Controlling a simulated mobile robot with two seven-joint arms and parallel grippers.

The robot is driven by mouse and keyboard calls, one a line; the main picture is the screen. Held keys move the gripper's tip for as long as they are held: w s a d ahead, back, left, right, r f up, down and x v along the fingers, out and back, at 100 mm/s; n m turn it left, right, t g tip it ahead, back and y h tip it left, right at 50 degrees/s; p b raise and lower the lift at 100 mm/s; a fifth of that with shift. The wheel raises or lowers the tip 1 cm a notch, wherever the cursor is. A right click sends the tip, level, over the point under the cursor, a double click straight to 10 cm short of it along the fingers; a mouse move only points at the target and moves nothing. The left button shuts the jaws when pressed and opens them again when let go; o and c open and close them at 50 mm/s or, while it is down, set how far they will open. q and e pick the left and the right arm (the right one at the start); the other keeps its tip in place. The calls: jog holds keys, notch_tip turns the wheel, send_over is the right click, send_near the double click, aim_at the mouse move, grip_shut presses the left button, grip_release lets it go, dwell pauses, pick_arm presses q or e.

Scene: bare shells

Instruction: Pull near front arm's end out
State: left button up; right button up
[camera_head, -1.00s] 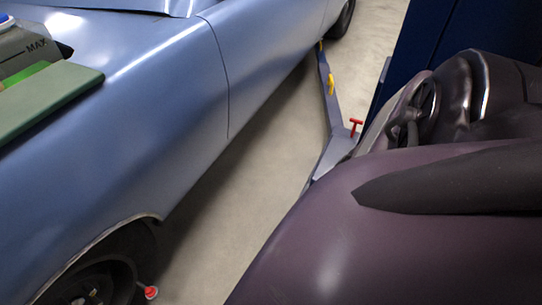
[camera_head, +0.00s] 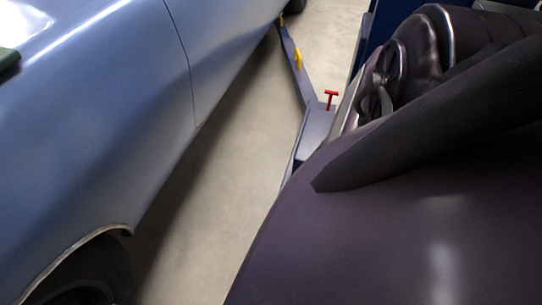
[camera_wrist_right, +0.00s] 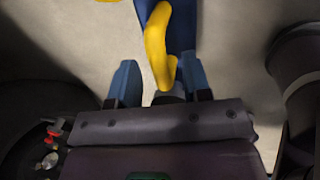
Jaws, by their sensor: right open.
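In the head view the lift arm (camera_head: 314,127) is a long blue-grey bar on the floor beside the blue car. It carries a yellow piece (camera_head: 298,60) and a red T-shaped handle (camera_head: 330,97). In the right wrist view a blue bar (camera_wrist_right: 182,25) with a curved yellow piece (camera_wrist_right: 156,40) shows beyond my right gripper (camera_wrist_right: 160,65). That gripper is open. Its two blue fingers sit to either side of the yellow piece's lower end; I cannot tell whether they touch it. My left gripper is out of view.
The blue car (camera_head: 110,120) fills the left of the head view, with its wheel (camera_head: 85,280) at lower left. My own purple body covers the right. Bare floor (camera_head: 215,190) lies between. The wrist view shows small red and metal parts (camera_wrist_right: 52,135) at lower left.

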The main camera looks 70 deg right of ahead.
dwell(0.3)
grip_shut()
